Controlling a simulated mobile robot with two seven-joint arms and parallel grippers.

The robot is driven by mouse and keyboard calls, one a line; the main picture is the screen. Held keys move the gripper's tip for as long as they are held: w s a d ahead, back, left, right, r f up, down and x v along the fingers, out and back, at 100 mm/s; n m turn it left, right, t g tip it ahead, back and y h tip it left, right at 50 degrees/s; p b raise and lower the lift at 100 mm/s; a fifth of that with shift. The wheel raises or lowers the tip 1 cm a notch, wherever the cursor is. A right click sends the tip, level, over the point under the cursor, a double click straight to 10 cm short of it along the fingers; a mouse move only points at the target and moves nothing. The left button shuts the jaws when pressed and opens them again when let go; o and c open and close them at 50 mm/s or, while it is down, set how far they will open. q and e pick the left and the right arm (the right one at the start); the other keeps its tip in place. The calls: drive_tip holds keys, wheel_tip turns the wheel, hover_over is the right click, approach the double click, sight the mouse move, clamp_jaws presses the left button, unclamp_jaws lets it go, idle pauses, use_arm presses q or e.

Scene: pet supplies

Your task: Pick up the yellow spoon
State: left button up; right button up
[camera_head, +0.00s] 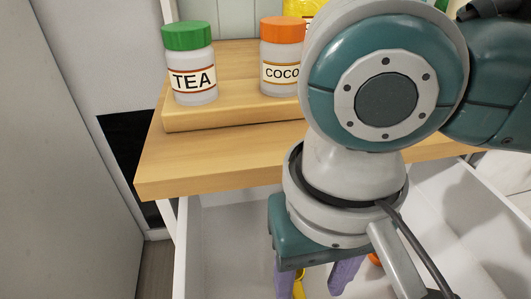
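A yellow piece (298,287), apparently part of the yellow spoon, shows at the bottom edge in the white drawer (224,240). Most of it is cut off by the frame or hidden by the gripper. My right gripper (316,284) points down into the drawer, its two purple fingers spread apart. The yellow piece appears in the gap, close beside the left-hand finger. I cannot tell whether they touch. My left gripper is out of view.
My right arm covers much of the centre and right. An orange object (375,259) is partly hidden behind it. A wooden shelf (215,170) above the drawer holds a green-lidded TEA jar (190,65) and an orange-lidded COCO-labelled jar (281,55). A grey panel stands left.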

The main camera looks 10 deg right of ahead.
sight(298, 292)
wheel_tip(298, 292, down, 2)
drive_tip(key=shift+f, duration=0.2)
drive_tip(key=f+b, duration=0.1)
drive_tip(key=f, duration=0.2)
drive_tip(key=f+b, duration=0.1)
drive_tip(key=shift+w+d+f+b, duration=0.2)
drive_tip(key=shift+w+f+b, duration=0.05)
drive_tip(key=shift+w+b, duration=0.1)
drive_tip(key=shift+f, duration=0.4)
clamp_jaws()
